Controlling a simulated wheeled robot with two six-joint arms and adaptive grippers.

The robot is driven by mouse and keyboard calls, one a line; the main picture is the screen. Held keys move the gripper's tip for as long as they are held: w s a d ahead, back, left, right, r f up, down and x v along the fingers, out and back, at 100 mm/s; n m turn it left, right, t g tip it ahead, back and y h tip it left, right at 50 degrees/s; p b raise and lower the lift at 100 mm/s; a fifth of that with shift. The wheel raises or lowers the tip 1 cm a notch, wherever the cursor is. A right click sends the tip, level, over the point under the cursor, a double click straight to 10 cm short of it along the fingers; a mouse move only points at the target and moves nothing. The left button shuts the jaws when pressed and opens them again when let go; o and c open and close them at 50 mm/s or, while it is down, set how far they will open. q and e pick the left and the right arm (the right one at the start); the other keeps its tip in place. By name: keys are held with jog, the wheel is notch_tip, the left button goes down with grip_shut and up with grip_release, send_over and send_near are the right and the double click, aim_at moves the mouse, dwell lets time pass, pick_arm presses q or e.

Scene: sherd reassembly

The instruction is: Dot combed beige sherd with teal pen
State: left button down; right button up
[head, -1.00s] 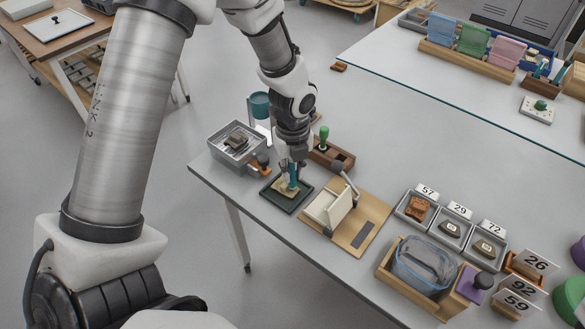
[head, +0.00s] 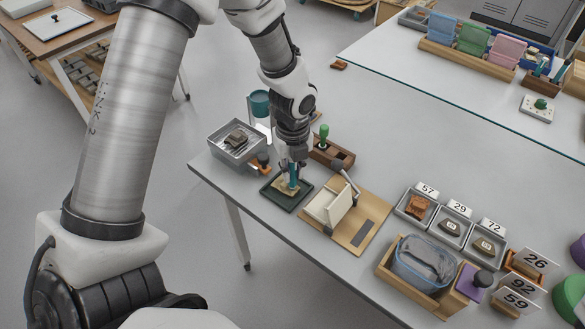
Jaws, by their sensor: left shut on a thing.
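A beige sherd (head: 283,187) lies on a dark green tray (head: 274,199) near the table's left edge. Its combing is too small to make out. My left gripper (head: 291,168) points down above the sherd and is shut on a teal pen (head: 293,179). The pen stands about upright with its lower end at the sherd; I cannot tell whether the tip touches it. The gripper and pen hide part of the sherd. My right gripper is not in view.
A grey bin (head: 236,142) holding a dark sherd stands left of the tray. A wooden board with a cream block (head: 327,206) stands close on the right. A wooden holder (head: 334,153) with a green-handled stamp is behind. Numbered trays (head: 416,204) lie farther right.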

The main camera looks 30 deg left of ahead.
pick_arm(q)
jog(key=shift+f+p, duration=0.1)
jog(key=shift+p, duration=0.2)
dwell(1.1)
notch_tip(320, 180, up, 7)
jog(key=p, duration=0.8)
jog(key=shift+p, duration=0.35)
